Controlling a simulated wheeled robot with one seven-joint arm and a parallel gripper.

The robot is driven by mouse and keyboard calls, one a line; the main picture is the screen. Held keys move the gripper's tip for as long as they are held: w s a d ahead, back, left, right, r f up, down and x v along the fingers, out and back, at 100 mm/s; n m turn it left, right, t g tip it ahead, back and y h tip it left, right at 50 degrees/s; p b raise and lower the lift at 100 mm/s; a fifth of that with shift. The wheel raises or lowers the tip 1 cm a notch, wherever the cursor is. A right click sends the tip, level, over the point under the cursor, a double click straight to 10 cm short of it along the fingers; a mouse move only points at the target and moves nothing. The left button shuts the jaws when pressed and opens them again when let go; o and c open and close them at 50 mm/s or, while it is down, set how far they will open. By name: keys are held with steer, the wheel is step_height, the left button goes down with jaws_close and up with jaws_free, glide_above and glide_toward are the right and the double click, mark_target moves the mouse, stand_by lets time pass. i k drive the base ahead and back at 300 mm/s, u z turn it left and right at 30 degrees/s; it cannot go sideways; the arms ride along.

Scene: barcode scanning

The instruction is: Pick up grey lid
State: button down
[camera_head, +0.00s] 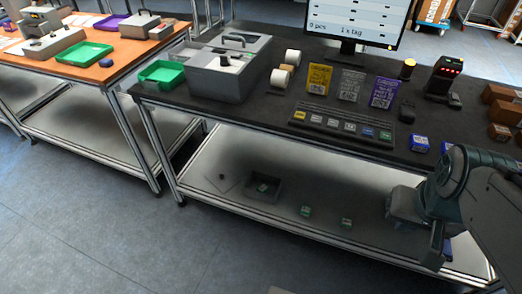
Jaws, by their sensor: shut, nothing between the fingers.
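A flat grey square with a small dark knob, which looks like the grey lid (223,178), lies on the lower shelf of the dark table. Just right of it is an open dark grey box (292,190) with a small green item inside. My gripper (432,258) is at the lower right, in front of the table and well to the right of the lid and box. It is shut and empty; its fingertips are small and dark here.
Two small green items (305,211) lie right of the box on the lower shelf (250,215). The dark tabletop (250,105) above carries a grey machine (225,80), cards, a monitor (355,20) and small boxes. A table leg (155,150) stands left of the lid.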

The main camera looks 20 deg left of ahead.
mark_target(221, 178)
steer(key=u, duration=1)
